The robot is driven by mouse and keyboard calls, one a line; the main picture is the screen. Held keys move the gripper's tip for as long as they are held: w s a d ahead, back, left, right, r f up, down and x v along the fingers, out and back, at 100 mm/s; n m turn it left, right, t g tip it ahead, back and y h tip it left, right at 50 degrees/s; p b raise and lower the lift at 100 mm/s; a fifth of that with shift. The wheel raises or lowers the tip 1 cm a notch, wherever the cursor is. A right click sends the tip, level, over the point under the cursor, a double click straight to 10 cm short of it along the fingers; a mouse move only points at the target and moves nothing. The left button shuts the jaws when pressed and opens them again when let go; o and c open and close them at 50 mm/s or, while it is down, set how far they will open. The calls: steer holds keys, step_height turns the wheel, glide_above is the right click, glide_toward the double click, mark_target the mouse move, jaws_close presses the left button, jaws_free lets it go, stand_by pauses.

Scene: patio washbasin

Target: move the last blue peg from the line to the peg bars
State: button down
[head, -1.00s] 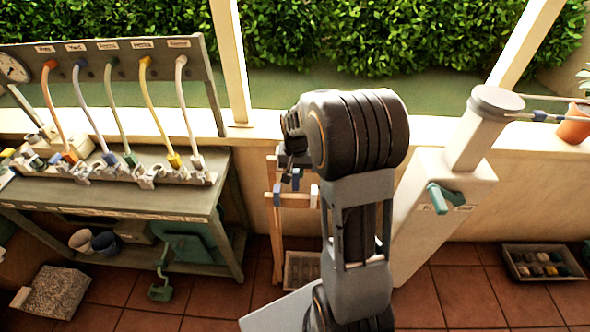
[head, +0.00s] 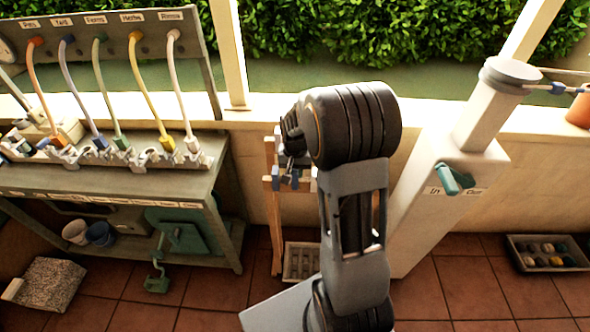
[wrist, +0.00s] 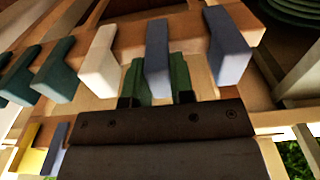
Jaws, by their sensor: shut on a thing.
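In the wrist view, a blue peg (wrist: 157,60) sits between the green-padded fingertips of my gripper (wrist: 158,80), which is shut on it. The held peg is at a wooden peg bar (wrist: 187,28), between a white peg (wrist: 98,62) and another blue peg (wrist: 229,45). I cannot tell whether it is seated on the bar. In the head view, my gripper (head: 286,170) is at the wooden peg bars (head: 274,215), partly hidden by my arm. A small blue piece (head: 560,88) is on the line (head: 545,85) at the far right.
Green pegs (wrist: 55,70) hang left of the white one; a yellow peg (wrist: 26,148) is lower left. A bench with coloured hoses (head: 100,165) stands left. A white post with a green lever (head: 453,179) stands right. A tray (head: 545,255) lies on the floor.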

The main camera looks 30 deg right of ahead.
steer(key=shift+f, duration=0.15)
steer(key=c, duration=0.9)
jaws_free()
step_height(320, 180, up, 8)
steer(key=p, duration=0.6)
